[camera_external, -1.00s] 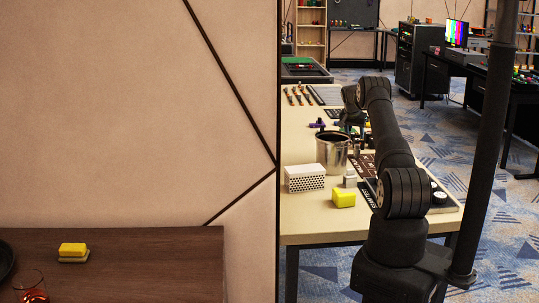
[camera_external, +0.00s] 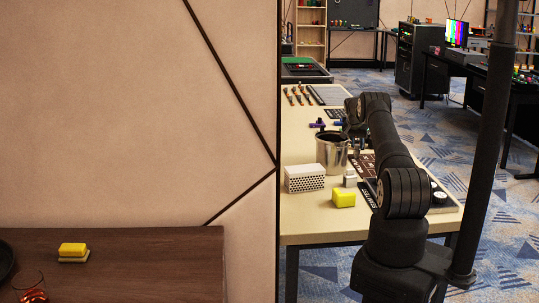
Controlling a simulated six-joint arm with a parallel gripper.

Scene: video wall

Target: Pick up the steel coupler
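No object can be surely identified as the steel coupler at this size. A small silver-grey piece (camera_external: 350,179) stands on the table between the white perforated box and the yellow block, and may be it. My gripper (camera_external: 357,148) hangs over the table just right of the metal pot, farther back than the silver piece and apart from it. The gripper is small, dark and partly hidden by the pot and my arm, so its fingers and anything between them cannot be made out.
On the pale table (camera_external: 312,222) stand a metal pot (camera_external: 331,154), a white perforated box (camera_external: 305,178) and a yellow block (camera_external: 343,197). Dark panels lie right of them. Several tools (camera_external: 299,96) lie farther back. The table's near left corner is clear.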

